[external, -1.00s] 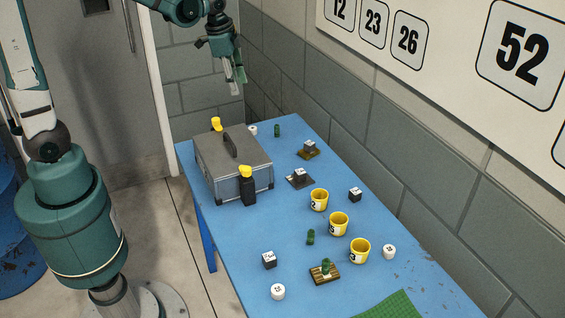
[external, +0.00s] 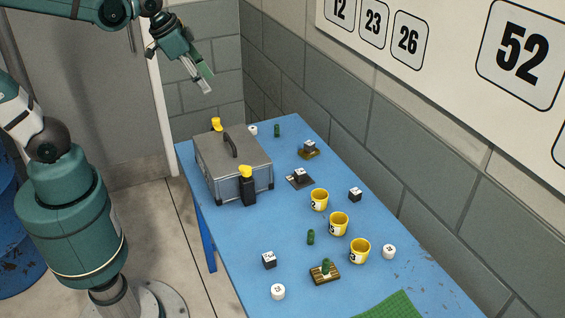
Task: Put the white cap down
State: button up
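Three small white cap-like pieces with dark marks are on the blue table (external: 290,220). One white cap (external: 278,291) is at the near left, one white cap (external: 389,252) is right of the yellow cups, and one white cap (external: 253,131) is partly hidden behind the grey case. I cannot tell which one the task means. My gripper (external: 207,80) is high in the air beyond the table's far left corner, well away from all three. Its two fingers look apart, and I see nothing between them.
A grey case (external: 235,165) with a handle and yellow-topped latches fills the far left of the table. Three yellow cups (external: 339,224) stand in a row. Dark cubes (external: 269,260), green pegs (external: 311,237) and a wooden block (external: 324,274) lie around.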

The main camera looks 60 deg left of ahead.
jog(key=s+d+n+t, duration=0.2)
jog(key=s+d, duration=0.1)
jog(key=s, duration=0.5)
jog(key=shift+s+d, duration=0.25)
jog(key=shift+s, duration=0.05)
jog(key=shift+o, duration=0.7)
jog(key=shift+w, duration=0.1)
dwell(0.9)
